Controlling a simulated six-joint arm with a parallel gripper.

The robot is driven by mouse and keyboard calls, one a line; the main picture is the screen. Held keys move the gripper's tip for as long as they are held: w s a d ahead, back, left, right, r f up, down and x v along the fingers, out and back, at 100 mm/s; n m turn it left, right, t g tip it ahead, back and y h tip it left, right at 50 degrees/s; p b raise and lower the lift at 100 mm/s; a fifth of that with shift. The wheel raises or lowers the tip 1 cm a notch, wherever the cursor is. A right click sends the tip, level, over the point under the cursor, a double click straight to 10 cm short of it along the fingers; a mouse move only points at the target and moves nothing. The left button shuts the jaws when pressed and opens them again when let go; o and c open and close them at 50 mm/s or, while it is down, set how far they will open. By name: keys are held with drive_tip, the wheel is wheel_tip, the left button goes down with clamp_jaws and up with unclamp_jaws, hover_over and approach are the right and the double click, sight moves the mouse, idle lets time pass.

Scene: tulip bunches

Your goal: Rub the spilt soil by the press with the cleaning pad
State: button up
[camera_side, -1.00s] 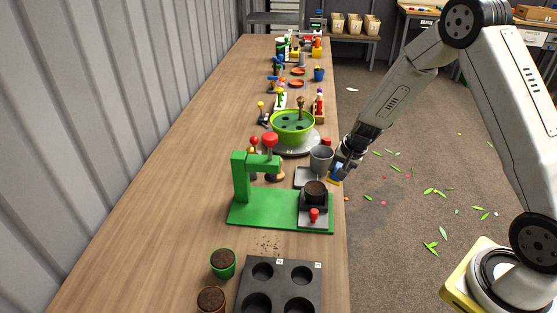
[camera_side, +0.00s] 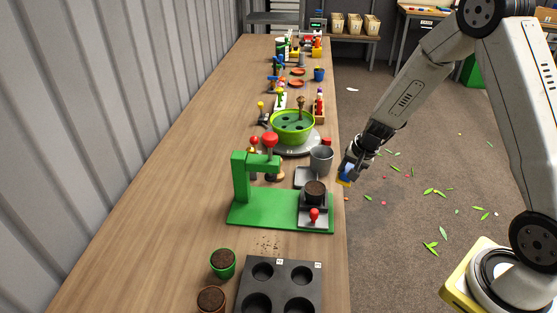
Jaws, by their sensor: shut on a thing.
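The spilt soil (camera_side: 268,246) is a small scatter of dark crumbs on the wooden bench, just in front of the green press (camera_side: 250,208). The press has a red-knobbed head and a dark soil block on its grey slide. My gripper (camera_side: 346,174) is at the bench's right edge, right of the press and further back than the soil. It is shut on the cleaning pad (camera_side: 344,181), a small blue and yellow piece, held clear of the soil. The fingertips are small and partly hidden.
A black tray with round holes (camera_side: 305,273) lies right of and below the soil. Pots of soil, one green (camera_side: 222,263) and one brown (camera_side: 211,300), stand to its left. A grey cup (camera_side: 321,158) and a green bowl (camera_side: 292,128) stand behind the press. The bench's left side is clear.

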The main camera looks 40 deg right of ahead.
clamp_jaws()
drive_tip(key=s+a+r+n+g, duration=0.1)
drive_tip(key=a+n, duration=0.8)
drive_tip(key=a, duration=0.2)
drive_tip(key=s+a+r+n+g, duration=0.1)
drive_tip(key=a+r+n, duration=0.1)
drive_tip(key=a+n, duration=0.7)
drive_tip(key=a, duration=0.2)
drive_tip(key=shift+s+a, duration=0.35)
drive_tip(key=shift+f, duration=2.4)
drive_tip(key=shift+r, duration=0.5)
